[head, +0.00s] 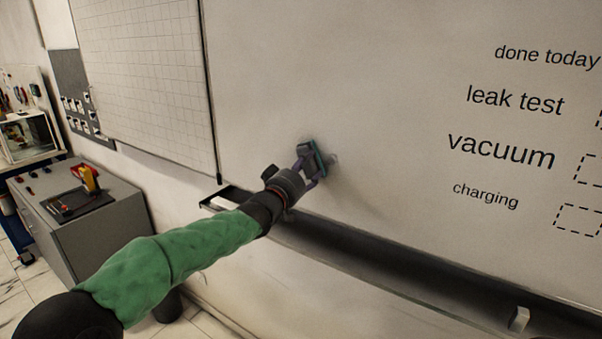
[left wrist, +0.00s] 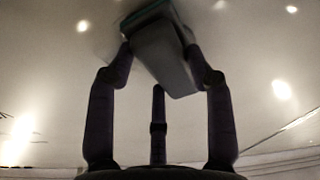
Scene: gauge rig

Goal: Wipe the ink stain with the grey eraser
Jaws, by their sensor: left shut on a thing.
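My left gripper (head: 307,170) is shut on the grey eraser (head: 307,150), which has a teal edge on the side toward the whiteboard (head: 400,60). The eraser is at the board's lower left, against it or very close; contact is hard to tell. In the left wrist view the eraser (left wrist: 165,55) sits tilted between the fingers. A faint grey smudge (head: 334,159), perhaps the ink stain, shows just right of the eraser; the eraser and gripper may hide part of it. My right gripper is not in view.
A dark tray (head: 400,260) runs below the board, with a pale item (head: 223,203) at its left end and a pale block (head: 519,319) at right. Printed words (head: 502,150) and dashed boxes are at right. A grey cabinet (head: 110,225) stands at left.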

